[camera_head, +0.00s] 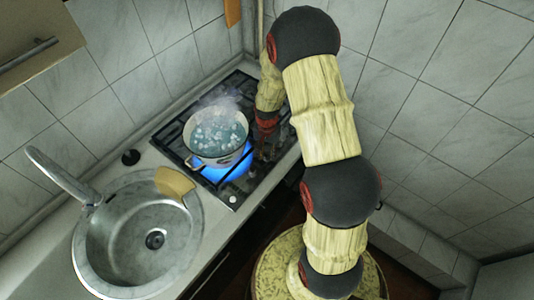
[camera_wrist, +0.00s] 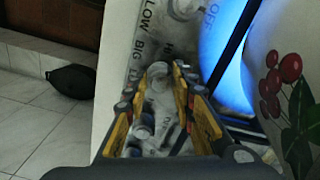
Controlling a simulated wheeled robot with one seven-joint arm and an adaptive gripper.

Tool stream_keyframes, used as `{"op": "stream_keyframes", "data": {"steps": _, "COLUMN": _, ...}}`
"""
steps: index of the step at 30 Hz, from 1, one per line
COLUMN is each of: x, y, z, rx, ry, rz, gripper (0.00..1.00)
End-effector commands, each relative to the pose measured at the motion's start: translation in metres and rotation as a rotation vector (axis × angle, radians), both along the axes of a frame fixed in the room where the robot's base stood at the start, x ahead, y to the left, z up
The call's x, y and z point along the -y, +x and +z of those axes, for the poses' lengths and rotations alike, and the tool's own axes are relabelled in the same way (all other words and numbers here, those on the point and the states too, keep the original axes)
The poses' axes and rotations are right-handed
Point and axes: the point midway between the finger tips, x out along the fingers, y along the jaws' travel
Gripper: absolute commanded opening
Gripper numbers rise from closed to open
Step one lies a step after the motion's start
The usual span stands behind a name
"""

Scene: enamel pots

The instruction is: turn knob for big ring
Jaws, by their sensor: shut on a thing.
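The black gas stove (camera_head: 238,185) has a light control panel with printed words such as "LOW", "BIG" and "OFF", seen in the wrist view. My gripper (camera_wrist: 166,88), with yellow-edged fingers, is down at this panel and shut on a metallic knob (camera_wrist: 158,74), partly hidden between the fingers. In the head view my gripper (camera_head: 262,150) is dark and indistinct, right of the pot. A blue flame (camera_head: 228,170) burns under the pot; its glow also shows in the wrist view (camera_wrist: 228,70). Which ring the held knob serves I cannot tell.
A steaming enamel pot (camera_head: 216,136) of bubbling water stands on the stove, close to my gripper; its cherry-patterned side (camera_wrist: 288,95) fills the right of the wrist view. A round sink (camera_head: 125,250) lies left. Tiled walls rise behind and to the right.

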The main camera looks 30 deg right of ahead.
Motion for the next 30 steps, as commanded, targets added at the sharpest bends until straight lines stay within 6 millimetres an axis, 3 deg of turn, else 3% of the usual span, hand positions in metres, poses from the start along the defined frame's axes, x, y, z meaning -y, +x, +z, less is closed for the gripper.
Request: {"op": "stream_keyframes", "data": {"steps": 30, "x": 0.0000, "y": 0.0012, "z": 0.0008, "rx": 0.003, "ry": 0.001, "rz": -0.929, "gripper": 0.00}}
